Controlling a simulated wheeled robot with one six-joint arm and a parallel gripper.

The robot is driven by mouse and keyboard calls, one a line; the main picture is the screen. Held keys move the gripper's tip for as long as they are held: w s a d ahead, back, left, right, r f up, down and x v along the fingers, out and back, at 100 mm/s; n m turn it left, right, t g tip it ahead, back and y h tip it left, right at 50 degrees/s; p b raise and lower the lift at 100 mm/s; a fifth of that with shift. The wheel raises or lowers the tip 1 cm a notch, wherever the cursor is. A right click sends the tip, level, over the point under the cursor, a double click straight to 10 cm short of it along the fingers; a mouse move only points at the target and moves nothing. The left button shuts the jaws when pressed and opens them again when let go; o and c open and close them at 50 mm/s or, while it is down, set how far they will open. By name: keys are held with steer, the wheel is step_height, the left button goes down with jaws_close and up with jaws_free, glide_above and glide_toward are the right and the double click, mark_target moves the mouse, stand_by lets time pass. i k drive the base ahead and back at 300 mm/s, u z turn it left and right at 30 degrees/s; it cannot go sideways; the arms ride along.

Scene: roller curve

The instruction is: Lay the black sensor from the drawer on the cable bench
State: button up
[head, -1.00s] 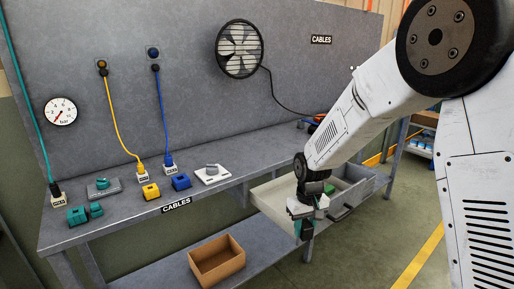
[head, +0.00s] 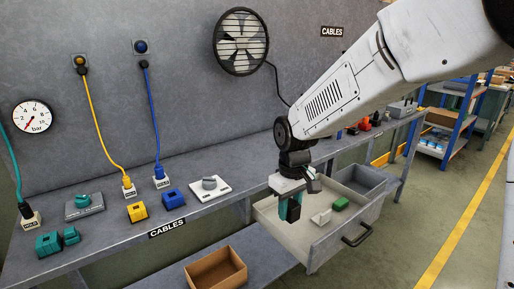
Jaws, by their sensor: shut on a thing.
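The cable bench (head: 235,164) runs along the grey wall panel, with a CABLES label (head: 167,228) on its front edge. The drawer (head: 326,242) at its right end is pulled open. My gripper (head: 291,212) points down over the left part of the drawer and is shut on a small dark thing (head: 293,211), apparently the black sensor, mostly hidden between the teal-sided fingers. A green block (head: 341,204) and a pale piece (head: 321,217) lie in the drawer. I cannot tell how high the held thing is above the drawer floor.
On the bench stand teal blocks (head: 48,244), a grey plate with a teal knob (head: 84,206), a yellow block (head: 137,211), a blue block (head: 173,198) and a white plate with a grey knob (head: 209,188). Bench top right of the white plate is clear. A cardboard box (head: 216,270) sits below.

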mark_target(261, 155)
steer(key=i, duration=1)
